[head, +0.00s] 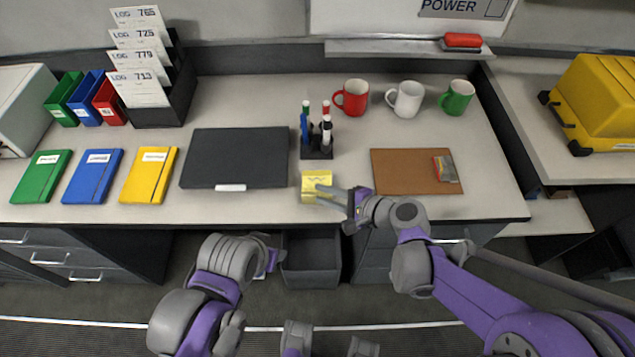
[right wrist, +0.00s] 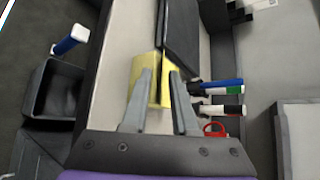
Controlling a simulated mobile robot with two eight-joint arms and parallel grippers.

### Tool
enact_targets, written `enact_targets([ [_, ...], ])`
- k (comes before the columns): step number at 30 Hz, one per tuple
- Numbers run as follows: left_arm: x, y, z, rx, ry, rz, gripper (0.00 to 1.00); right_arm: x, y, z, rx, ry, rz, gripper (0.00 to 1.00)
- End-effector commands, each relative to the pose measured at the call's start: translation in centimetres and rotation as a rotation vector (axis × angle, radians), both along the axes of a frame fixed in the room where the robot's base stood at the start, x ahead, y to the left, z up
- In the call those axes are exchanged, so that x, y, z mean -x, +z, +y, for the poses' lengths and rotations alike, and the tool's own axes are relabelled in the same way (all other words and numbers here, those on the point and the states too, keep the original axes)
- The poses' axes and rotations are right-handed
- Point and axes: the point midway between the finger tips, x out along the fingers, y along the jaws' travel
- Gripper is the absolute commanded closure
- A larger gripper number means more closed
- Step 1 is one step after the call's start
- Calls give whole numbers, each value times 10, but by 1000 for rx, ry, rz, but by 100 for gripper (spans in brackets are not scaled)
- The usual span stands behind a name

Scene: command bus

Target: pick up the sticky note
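The sticky note (head: 316,180) is a yellow pad near the front edge of the desk, right of the dark desk pad. My right gripper (head: 329,192) reaches over it from the right. In the right wrist view the fingers of my right gripper (right wrist: 163,75) stand apart, with the yellow sticky note (right wrist: 144,66) at and between the tips. The left finger overlaps it in the picture; I cannot tell whether they touch. My left gripper (head: 272,262) is low, below the desk front, beside the grey bin; its fingers are not clear.
A pen holder (head: 317,152) with several markers stands just behind the note. The dark desk pad (head: 236,158) lies left, a brown board (head: 405,172) right. Red, white and green mugs stand behind. A grey bin (head: 311,262) is below the desk edge.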

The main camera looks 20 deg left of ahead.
Motion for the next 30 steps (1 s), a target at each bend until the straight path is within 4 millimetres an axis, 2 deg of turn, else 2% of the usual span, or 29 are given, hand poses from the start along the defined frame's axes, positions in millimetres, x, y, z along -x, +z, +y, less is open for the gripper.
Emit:
enact_targets([
  [1,0,0,0,0,0,0,50,0,0,0,0,0,0,85],
  [3,0,0,0,0,0,0,50,0,0,0,-1,0,-1,98],
  [4,0,0,0,0,0,0,50,0,0,0,-1,0,-1,100],
  [30,0,0,0,0,0,0,50,0,-1,-1,2,1,0,100],
])
